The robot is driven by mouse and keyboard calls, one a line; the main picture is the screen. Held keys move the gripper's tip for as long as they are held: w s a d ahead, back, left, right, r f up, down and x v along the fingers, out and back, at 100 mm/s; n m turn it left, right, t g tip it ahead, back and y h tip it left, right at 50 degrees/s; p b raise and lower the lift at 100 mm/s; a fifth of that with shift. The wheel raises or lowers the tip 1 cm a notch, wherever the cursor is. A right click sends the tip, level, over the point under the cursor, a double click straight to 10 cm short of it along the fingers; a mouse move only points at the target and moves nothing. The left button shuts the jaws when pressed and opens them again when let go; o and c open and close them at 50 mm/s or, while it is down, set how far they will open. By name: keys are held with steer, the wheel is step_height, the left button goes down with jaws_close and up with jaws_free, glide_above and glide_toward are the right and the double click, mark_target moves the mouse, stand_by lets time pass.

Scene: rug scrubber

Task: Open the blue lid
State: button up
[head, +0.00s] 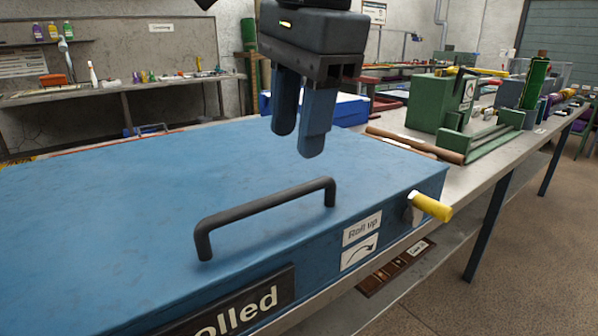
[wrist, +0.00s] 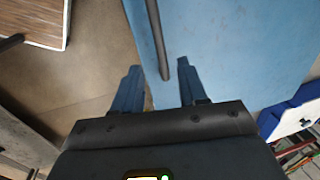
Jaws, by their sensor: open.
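The blue lid (head: 120,200) is a broad flat panel with a black bar handle (head: 268,215) near its front edge; it looks shut. My gripper (head: 298,145) hangs above the lid, behind and above the right end of the handle, with its blue fingers pointing down. In the wrist view my gripper (wrist: 158,72) is open and empty. The handle (wrist: 158,40) shows there as a dark bar running up from between the fingertips, over the blue lid (wrist: 220,40). I see no contact between fingers and handle.
A yellow-gripped crank (head: 430,207) sticks out at the right of the blue box, beside a "Roll up" label (head: 362,230). A wooden roller (head: 415,144) and green machine (head: 440,103) stand on the bench to the right. A blue-and-white box (head: 340,108) stands behind the lid.

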mark_target(288, 191)
steer(key=f, duration=0.5)
steer(key=w+a+f, duration=0.1)
steer(key=f, duration=0.1)
steer(key=shift+w+f+b, duration=0.1)
steer(key=shift+f+b, duration=0.1)
steer(key=shift+b, duration=0.1)
jaws_close()
stand_by(0.4)
